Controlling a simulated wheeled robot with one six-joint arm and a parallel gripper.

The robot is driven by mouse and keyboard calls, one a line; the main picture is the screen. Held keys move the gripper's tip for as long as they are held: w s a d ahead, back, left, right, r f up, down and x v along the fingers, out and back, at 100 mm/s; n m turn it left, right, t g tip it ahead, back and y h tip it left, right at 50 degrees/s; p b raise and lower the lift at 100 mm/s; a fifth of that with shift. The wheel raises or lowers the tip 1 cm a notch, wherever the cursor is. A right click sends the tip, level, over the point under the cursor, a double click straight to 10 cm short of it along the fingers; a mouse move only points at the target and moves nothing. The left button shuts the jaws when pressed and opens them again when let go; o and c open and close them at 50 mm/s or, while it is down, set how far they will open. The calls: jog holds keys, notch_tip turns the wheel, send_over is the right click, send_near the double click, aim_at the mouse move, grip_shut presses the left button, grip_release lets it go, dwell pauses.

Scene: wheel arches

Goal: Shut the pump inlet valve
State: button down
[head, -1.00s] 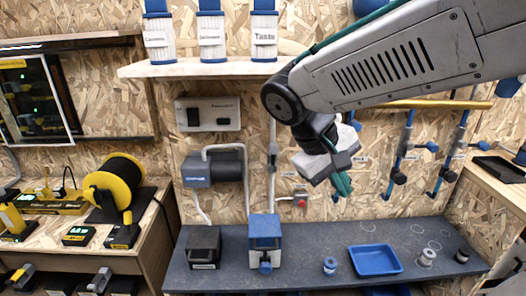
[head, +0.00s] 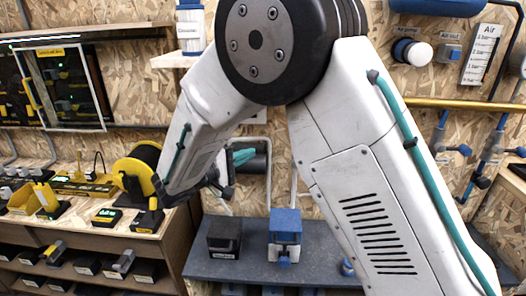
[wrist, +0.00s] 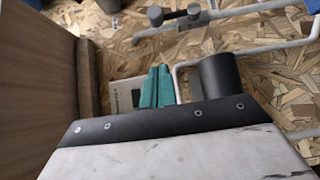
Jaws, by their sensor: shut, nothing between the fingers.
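My gripper (wrist: 157,88) has teal fingers, shut with nothing between them. In the head view the gripper (head: 242,157) is in front of the wall, near the dark pump body (head: 258,163). The pump (wrist: 220,76) shows in the wrist view as a dark cylinder with a white looped pipe, right of the fingers. A pale pipe (wrist: 235,15) crosses the top of the wrist view. A dark valve handle (wrist: 174,16) sits on it, apart from the fingers; I cannot tell its setting.
A white box with a dark window (wrist: 124,95) is behind the fingers. A grey bench (head: 335,265) carries a black box (head: 224,236) and a blue-topped box (head: 285,228). A yellow cable reel (head: 133,173) stands at left. Blue valves (head: 488,165) are at right.

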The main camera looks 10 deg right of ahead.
jog(key=w+d, duration=0.2)
jog(key=d, duration=0.9)
jog(key=shift+w+d, duration=0.35)
jog(key=shift+d, duration=0.05)
jog(key=shift+a+r, duration=0.1)
